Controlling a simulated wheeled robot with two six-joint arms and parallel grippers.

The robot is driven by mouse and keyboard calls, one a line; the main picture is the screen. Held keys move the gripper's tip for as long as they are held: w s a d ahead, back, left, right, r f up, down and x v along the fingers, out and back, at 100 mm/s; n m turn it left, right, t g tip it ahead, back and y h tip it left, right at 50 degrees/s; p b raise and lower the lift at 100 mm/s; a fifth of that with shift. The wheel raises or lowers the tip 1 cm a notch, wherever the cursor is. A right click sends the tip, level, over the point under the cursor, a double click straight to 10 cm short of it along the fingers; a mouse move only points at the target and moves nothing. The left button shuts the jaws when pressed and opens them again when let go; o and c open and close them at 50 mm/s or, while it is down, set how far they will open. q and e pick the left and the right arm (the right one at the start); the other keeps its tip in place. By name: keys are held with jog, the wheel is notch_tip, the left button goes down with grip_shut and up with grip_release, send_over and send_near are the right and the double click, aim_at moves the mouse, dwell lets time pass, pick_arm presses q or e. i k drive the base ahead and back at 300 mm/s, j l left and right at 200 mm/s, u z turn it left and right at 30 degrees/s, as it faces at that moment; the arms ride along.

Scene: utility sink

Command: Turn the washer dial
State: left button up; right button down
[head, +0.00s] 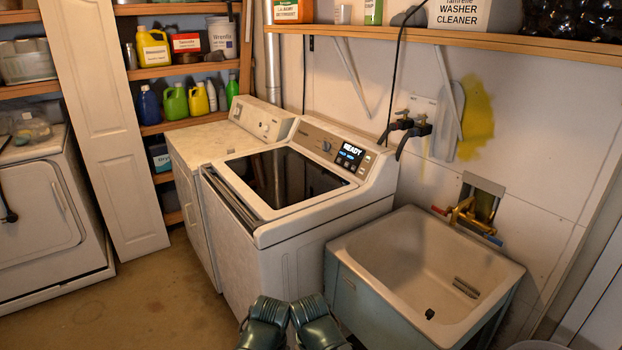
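The white washer (290,240) stands in the middle of the head view, its dark glass lid (280,178) down. Its dial (326,146) is a small round knob on the sloped rear control panel, left of a lit display (350,155) that reads READY. The dial is too small to tell its pointer position. Two dark green parts of my own arms show at the bottom edge, in front of the washer and well away from the dial.
A utility sink (365,240) adjoins the washer's right side, with brass valves (465,215) behind it. Another white machine (205,145) stands to the left. A wooden shelf (470,40) overhangs the back, with black hoses and taps (408,125) below. Floor is clear at left front.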

aim_at(325, 146)
jog(key=z, duration=1.35)
jog(key=i+j+z, duration=0.25)
jog(key=z, duration=0.25)
jog(key=j, duration=0.1)
